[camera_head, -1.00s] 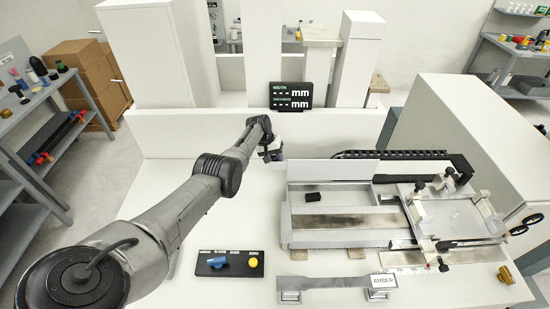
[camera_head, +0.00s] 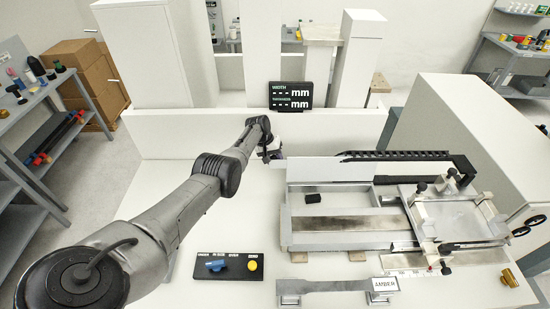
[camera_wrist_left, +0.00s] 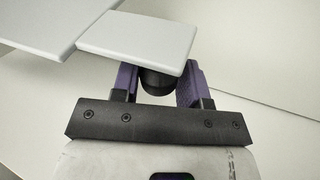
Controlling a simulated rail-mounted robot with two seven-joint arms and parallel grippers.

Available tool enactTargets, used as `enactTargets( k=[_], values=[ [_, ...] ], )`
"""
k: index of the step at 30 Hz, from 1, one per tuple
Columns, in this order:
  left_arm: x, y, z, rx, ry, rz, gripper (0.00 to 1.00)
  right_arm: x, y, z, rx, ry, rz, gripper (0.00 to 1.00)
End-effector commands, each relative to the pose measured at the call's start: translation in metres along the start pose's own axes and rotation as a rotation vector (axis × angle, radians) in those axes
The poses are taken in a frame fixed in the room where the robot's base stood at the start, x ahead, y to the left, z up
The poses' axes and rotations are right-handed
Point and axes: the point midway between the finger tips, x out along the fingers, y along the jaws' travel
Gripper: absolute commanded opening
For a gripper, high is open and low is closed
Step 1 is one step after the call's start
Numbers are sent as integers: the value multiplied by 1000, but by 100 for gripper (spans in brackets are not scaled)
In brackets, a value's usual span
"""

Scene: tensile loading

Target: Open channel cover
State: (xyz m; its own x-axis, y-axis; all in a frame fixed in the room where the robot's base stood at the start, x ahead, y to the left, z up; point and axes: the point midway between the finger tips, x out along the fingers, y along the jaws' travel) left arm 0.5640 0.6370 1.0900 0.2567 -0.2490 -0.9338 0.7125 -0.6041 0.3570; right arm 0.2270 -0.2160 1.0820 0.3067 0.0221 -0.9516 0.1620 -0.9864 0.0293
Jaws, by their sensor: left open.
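The white channel cover (camera_head: 328,170) is a long flat plate along the back left of the metal test fixture (camera_head: 350,238). My left gripper (camera_head: 272,154) is at the left end of the cover, behind the fixture. In the left wrist view, my left gripper (camera_wrist_left: 160,82) has its two purple fingers apart. A dark rounded knob (camera_wrist_left: 158,83) shows between them, under the edge of a white plate (camera_wrist_left: 135,38). I cannot tell whether the fingers touch the knob or the plate. My right gripper is not in view.
A black panel with a blue knob and yellow button (camera_head: 229,266) lies front left. A flat grey specimen (camera_head: 335,286) rests on supports beside it. A small black block (camera_head: 313,198) lies in the fixture. A low white wall (camera_head: 190,130) stands behind.

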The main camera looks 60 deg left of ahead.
Motion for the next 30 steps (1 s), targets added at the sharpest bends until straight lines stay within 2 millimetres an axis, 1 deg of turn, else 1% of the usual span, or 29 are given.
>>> enactTargets(
  k=[1, 5, 11, 14, 17, 20, 24, 30],
  values=[
    [1, -2, 1, -1, -2, -2, 43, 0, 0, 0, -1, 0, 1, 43],
    [0, 0, 0, -1, -3, 0, 56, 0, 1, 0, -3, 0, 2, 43],
    [0, 1, 0, -1, -2, 3, 56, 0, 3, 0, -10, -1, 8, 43],
    [-5, 2, 0, -1, -2, 3, 56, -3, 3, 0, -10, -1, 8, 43],
    [-16, 3, 0, 0, 1, 4, 56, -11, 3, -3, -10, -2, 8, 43],
    [-34, 3, 0, 0, 1, 3, 56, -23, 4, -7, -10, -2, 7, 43],
    [-61, 2, 0, -1, 2, 2, 56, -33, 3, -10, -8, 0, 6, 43],
    [-95, 0, -1, 0, 2, 2, 56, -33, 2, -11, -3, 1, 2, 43]
  ],
)
